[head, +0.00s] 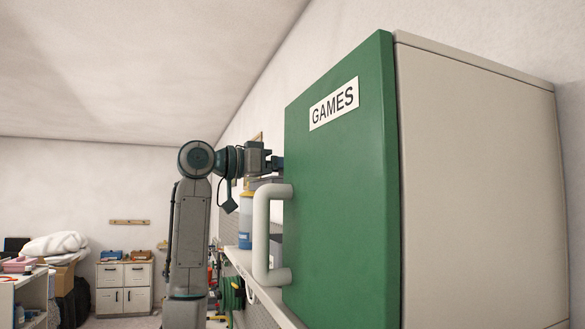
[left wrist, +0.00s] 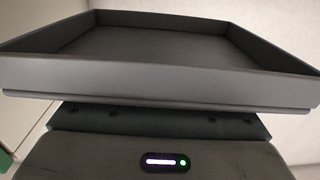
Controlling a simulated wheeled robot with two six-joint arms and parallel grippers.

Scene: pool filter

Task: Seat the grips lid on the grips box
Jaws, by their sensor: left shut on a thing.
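A dark grey, shallow, rimmed piece, apparently the grips lid (left wrist: 160,84), fills the upper left wrist view, with its hollow side showing. It sits just beyond my left gripper's body, and my fingertips are hidden there. In the head view my left gripper (head: 274,163) is shut at the end of its raised arm, beside the green door's left edge, which may hide part of what it holds. I cannot tell whether lid and box touch. My right gripper is not in view.
A large cabinet with a green GAMES door (head: 345,210) and a pale handle (head: 261,235) blocks the right side. Open room lies left of my arm, with drawers (head: 124,287) far back.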

